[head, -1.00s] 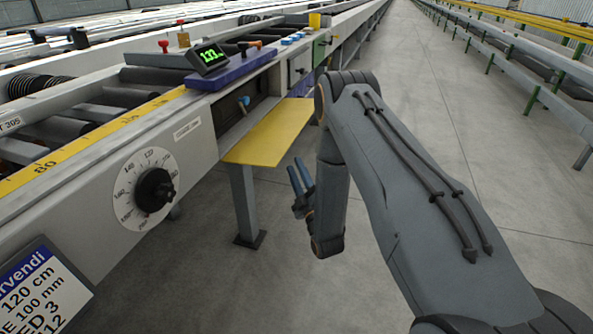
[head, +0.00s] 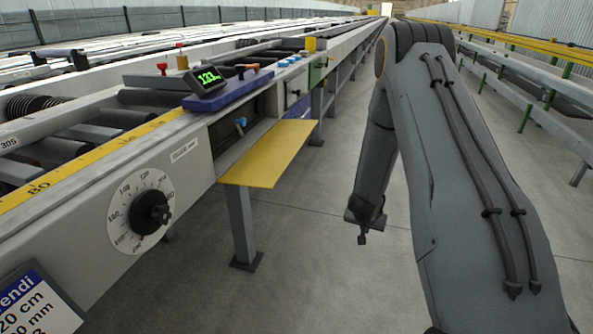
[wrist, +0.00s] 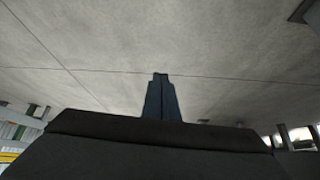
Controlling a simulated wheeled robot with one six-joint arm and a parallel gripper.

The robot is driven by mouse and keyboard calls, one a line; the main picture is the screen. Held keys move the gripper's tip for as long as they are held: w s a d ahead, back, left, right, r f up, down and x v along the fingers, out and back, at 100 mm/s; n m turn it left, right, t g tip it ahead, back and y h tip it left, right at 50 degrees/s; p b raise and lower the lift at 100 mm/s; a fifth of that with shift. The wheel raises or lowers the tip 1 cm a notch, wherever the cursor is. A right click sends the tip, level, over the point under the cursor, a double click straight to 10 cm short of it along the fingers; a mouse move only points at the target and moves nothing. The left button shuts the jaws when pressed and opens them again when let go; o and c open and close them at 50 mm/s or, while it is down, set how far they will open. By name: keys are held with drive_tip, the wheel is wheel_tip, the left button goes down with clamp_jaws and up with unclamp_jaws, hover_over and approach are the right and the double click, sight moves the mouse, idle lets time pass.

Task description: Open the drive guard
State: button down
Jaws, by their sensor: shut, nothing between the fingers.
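The yellow guard panel (head: 268,154) sticks out from the side of the roller table, sloping slightly, below a dark opening (head: 232,130). A blue-tipped lever or knob (head: 241,122) shows inside this opening. I take the panel to be the drive guard, and it stands swung out from the opening. My gripper (head: 362,236) hangs to the right of the panel and lower in the picture, apart from it over the floor. In the wrist view its fingers (wrist: 160,98) are together with nothing between them. The guard does not show in the wrist view.
A round dial (head: 150,210) with a black knob sits on the table's side. A green display (head: 208,79) stands on a blue console above the opening. A grey table leg (head: 241,225) stands below the panel. The aisle floor (head: 310,285) is clear.

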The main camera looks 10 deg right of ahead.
drive_tip(key=s+a+r+m+g+y, duration=0.2)
drive_tip(key=s+a+r+m+y, duration=0.2)
drive_tip(key=a+r+m+y, duration=0.5)
drive_tip(key=w+a+r+m+t+y, duration=0.2)
drive_tip(key=a+r+m+y, duration=0.15)
drive_tip(key=r, duration=0.45)
drive_tip(key=w+a+r+m+t+y, duration=0.1)
drive_tip(key=a+r+m+y, duration=0.25)
drive_tip(key=r, duration=0.45)
drive_tip(key=w+a+b, duration=0.3)
drive_tip(key=w+a, duration=0.1)
drive_tip(key=a, duration=0.4)
drive_tip(key=shift+w+m+h, duration=0.3)
drive_tip(key=shift+w, duration=0.05)
drive_tip(key=shift+r, duration=0.15)
